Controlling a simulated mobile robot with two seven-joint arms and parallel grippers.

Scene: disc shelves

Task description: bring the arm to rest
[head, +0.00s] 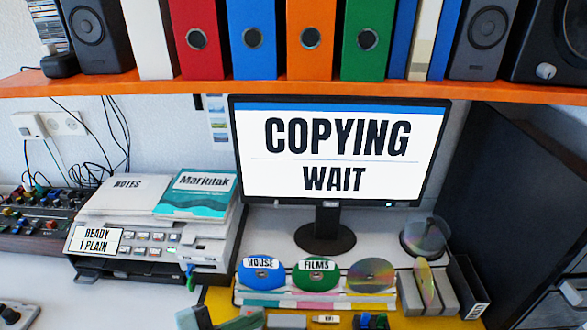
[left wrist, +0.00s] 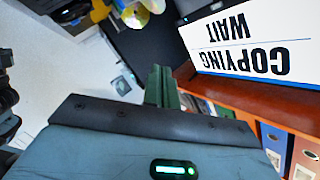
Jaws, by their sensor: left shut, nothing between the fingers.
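My left gripper (head: 222,319) shows at the bottom edge of the head view, in front of the disc rack, with most of it cut off by the frame. In the left wrist view its green-grey fingers (left wrist: 161,86) are together with nothing seen between them. The fingers look clear of the shelf and monitor. My right gripper is in neither view.
The monitor (head: 335,181) reads "COPYING WAIT". A rack (head: 262,298) of discs labelled HOUSE and FILMS stands before it. A printer (head: 150,245) is at left, a disc spindle (head: 425,238) at right. An orange shelf (head: 300,88) with binders runs above.

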